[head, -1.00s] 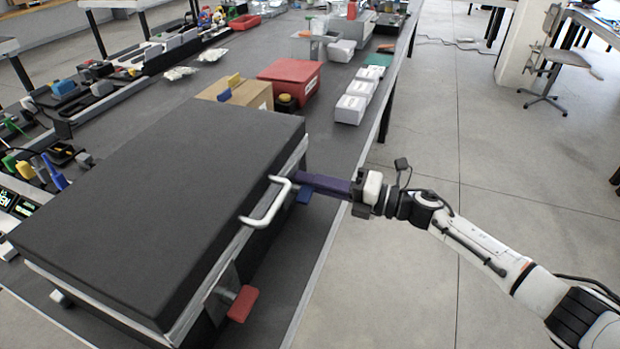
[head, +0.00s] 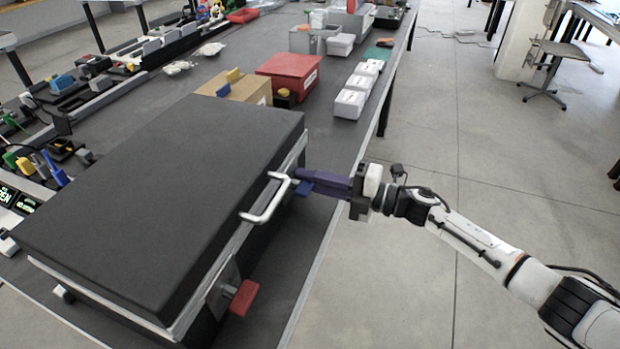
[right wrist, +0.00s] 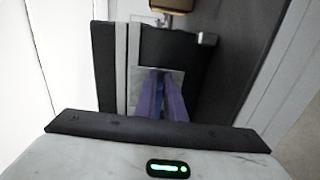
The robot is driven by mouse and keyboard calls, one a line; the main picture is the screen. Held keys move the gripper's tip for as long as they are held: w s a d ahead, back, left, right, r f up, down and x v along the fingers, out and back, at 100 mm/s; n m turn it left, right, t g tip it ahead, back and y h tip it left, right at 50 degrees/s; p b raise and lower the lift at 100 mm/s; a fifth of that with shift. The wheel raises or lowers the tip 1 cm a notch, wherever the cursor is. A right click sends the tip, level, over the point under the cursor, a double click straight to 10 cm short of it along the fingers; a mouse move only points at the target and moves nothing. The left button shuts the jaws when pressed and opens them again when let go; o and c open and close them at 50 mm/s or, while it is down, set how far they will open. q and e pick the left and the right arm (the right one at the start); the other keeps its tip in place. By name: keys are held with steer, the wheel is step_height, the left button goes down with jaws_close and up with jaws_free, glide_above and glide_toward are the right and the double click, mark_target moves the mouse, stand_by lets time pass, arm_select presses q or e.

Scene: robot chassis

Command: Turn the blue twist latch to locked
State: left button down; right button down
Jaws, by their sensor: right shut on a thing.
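The blue twist latch (head: 303,188) is on the right side of a large dark case (head: 160,185), just beyond the white handle. My right gripper (head: 312,182) reaches in from the right with its purple fingers at the latch. It is shut on the latch, and the fingers hide part of it. In the right wrist view a strip of blue latch (right wrist: 158,93) shows between the two purple fingers (right wrist: 164,100), in front of a light plate on the case side. My left gripper is not in view.
A white handle (head: 268,203) sticks out close to my fingers. A red latch (head: 244,297) sits lower on the same side. A red bin (head: 288,75), a cardboard box (head: 236,88) and white boxes (head: 349,103) stand behind. Right of the table edge is open floor.

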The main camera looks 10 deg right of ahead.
steer(key=c, duration=1.8)
jaws_free()
steer(key=shift+c, duration=0.2)
steer(key=shift+d, duration=0.1)
steer(key=v, duration=1)
steer(key=shift+b, duration=0.45)
steer(key=shift+s+d, duration=0.1)
steer(key=shift+s, duration=0.05)
